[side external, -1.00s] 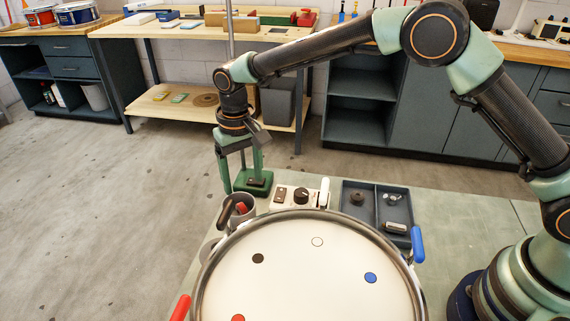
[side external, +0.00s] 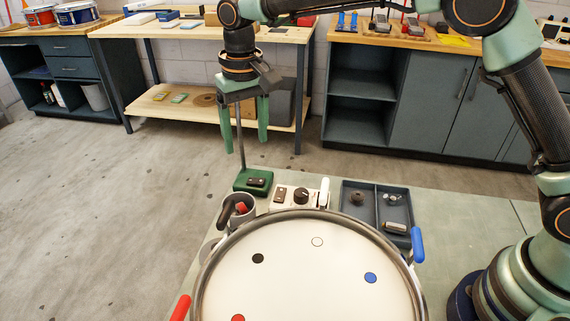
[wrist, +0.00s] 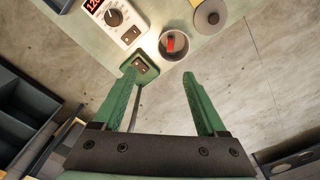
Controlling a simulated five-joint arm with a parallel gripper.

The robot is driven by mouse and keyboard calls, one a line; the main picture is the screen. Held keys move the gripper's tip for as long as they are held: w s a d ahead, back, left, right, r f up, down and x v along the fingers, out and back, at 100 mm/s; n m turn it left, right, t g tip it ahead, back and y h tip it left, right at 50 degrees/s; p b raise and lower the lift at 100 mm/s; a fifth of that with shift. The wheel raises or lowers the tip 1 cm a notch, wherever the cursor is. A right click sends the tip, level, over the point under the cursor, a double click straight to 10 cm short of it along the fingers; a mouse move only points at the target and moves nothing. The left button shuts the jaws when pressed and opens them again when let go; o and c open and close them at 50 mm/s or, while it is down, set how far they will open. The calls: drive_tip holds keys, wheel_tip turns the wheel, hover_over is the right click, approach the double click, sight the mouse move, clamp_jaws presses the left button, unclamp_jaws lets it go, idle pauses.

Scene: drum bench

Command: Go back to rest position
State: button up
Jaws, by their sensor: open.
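My gripper (side external: 246,146) is open and empty, pointing down in the air above the far left corner of the bench. It also shows in the wrist view (wrist: 161,75), with its two green fingers spread apart. Below it stands a green stand base (side external: 245,184) with a thin upright metal rod (side external: 241,152). A small dark block (side external: 258,182) sits on the base. In the wrist view the base (wrist: 148,76) appears beyond the left fingertip, and the rod runs partly hidden behind the fingers and my gripper's body.
A large drum (side external: 310,275) with coloured dots fills the front of the bench. A cup (side external: 240,210) holding a red-tipped item, a control box with a knob (side external: 290,196) and a dark divided tray (side external: 376,206) stand behind it. Shelves and cabinets (side external: 425,105) line the wall.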

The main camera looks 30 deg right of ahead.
drive_tip(key=s+d+r+t, duration=0.1)
drive_tip(key=s+d+r, duration=0.2)
drive_tip(key=d+r, duration=0.35)
drive_tip(key=s+d+t, duration=0.4)
drive_tip(key=s+d, duration=1.2)
drive_tip(key=shift+f, duration=0.25)
